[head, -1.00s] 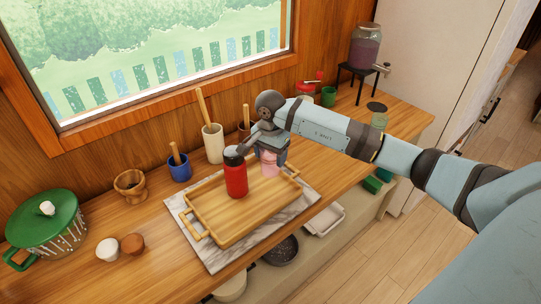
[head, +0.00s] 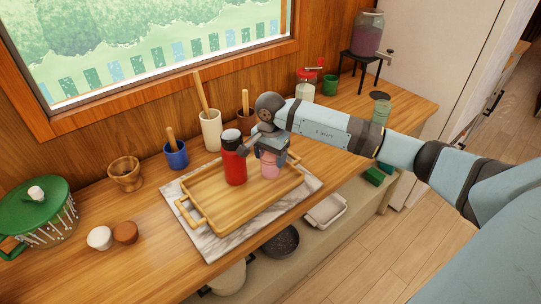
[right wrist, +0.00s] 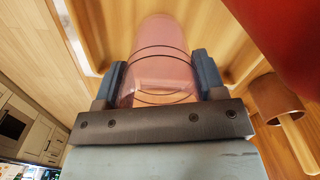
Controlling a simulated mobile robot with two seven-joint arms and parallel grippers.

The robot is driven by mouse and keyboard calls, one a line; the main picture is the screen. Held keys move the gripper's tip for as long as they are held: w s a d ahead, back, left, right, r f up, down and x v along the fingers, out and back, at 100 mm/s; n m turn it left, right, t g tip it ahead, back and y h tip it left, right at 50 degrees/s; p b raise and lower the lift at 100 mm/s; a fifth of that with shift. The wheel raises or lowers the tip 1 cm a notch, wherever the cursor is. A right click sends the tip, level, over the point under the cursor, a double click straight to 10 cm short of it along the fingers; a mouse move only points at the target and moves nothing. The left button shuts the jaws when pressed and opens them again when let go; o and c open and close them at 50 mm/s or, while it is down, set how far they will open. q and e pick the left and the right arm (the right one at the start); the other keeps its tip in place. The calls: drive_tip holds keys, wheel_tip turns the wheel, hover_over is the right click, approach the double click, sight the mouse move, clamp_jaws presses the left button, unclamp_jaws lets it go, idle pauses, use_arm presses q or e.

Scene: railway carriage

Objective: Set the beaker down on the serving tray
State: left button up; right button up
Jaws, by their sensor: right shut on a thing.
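The beaker (head: 270,170) is pink and see-through, and stands upright at the right part of the wooden serving tray (head: 217,219). My right gripper (head: 272,150) is shut on it from above and behind. In the right wrist view the beaker (right wrist: 162,65) sits between the two fingers of the gripper (right wrist: 160,85), with the tray's wood beyond it. I cannot tell whether its base touches the tray. My left gripper is not in view.
The tray lies on a marble slab (head: 212,247). Behind it stand a cream crock (head: 211,131), a blue pot (head: 176,156) and a brown pot (head: 245,128). A wooden mortar (head: 126,175) and green pot (head: 38,207) are left. The tray's front left is clear.

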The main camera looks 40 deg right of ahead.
drive_tip(key=shift+f, duration=0.25)
drive_tip(key=o, duration=1)
wheel_tip(320, 180, up, 14)
drive_tip(key=shift+f+b, duration=0.1)
drive_tip(key=shift+b, duration=0.55)
clamp_jaws()
drive_tip(key=shift+f, duration=0.1)
idle(1.2)
